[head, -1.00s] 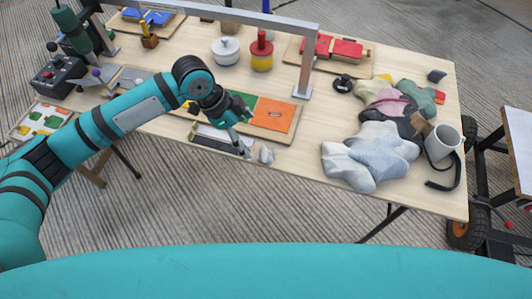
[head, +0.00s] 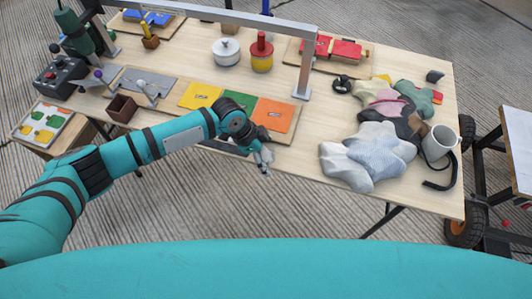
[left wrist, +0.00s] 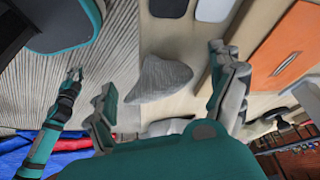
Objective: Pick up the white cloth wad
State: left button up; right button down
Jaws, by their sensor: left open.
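The white cloth wad (left wrist: 160,78) is a small, greyish-white crumpled lump on the pale wooden table near its front edge. In the left wrist view it lies beyond and between the spread fingers of my left gripper (left wrist: 166,95), apart from them. In the head view my left gripper (head: 264,163) is open at the table's front edge, and it and its arm largely hide the wad. Another teal arm with a small gripper (left wrist: 75,73), seemingly my right one, shows far off in the left wrist view; its opening is too small to judge.
An orange panel (head: 274,116) lies just behind the gripper. A heap of cloths (head: 370,155) and a white mug (head: 439,142) are at the right. A grey frame post (head: 305,70) stands behind. The table front between gripper and heap is bare.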

pick_arm(q)
jog(key=shift+c, duration=0.4)
jog(key=c, duration=1.1)
jog(key=shift+c, duration=0.5)
